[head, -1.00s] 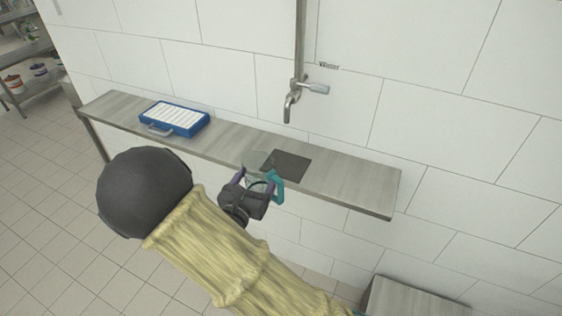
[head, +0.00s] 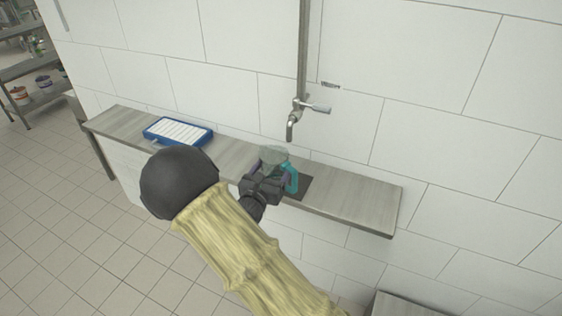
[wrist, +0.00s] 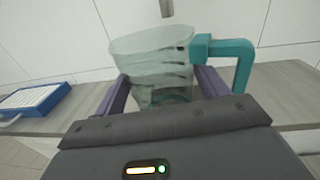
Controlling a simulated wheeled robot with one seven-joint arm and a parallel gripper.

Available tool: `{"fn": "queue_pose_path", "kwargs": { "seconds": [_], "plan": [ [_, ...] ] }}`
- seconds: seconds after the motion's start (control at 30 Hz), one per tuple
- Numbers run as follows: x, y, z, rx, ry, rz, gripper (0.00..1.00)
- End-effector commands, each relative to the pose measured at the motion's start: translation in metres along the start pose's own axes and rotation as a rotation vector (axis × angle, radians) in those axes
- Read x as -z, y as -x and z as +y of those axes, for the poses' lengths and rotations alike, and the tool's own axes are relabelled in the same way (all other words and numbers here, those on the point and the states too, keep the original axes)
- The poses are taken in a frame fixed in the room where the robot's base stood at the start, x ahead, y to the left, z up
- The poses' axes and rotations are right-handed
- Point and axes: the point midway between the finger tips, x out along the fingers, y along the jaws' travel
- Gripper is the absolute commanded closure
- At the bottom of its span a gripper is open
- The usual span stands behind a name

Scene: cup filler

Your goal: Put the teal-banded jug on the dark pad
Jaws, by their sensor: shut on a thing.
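The jug (head: 272,155) is clear with a teal handle. In the wrist view the jug (wrist: 152,52) stands roughly upright between my fingers, with its teal handle to the right. My gripper (head: 271,172) is shut on the jug's body. The dark pad (head: 301,184) lies on the shelf under the tap. The jug and my gripper cover the pad's left part in the head view. I cannot tell whether the jug touches the pad.
A metal tap (head: 293,118) hangs from the wall above the pad. A blue tray with white ridges (head: 178,132) lies on the shelf (head: 355,204) to the left. The shelf's right end is clear. A lower surface (head: 405,305) is at the bottom right.

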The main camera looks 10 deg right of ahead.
Motion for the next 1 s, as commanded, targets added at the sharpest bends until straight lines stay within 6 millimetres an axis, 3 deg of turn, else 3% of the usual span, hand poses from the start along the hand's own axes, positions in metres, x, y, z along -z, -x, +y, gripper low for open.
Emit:
{"fn": "queue_pose_path", "kwargs": {
  "seconds": [0.2, 0.37, 0.77, 1.0],
  "plan": [
    [-0.002, -0.049, -0.001, 0.003, 0.002, 0.0, 0.5],
    [-0.001, -0.073, -0.001, 0.001, 0.001, 0.0, 0.5],
    [0.002, -0.077, 0.0, 0.0, 0.001, 0.001, 0.5],
    [0.028, -0.077, 0.001, 0.0, 0.003, 0.002, 0.5]
  ]
}}
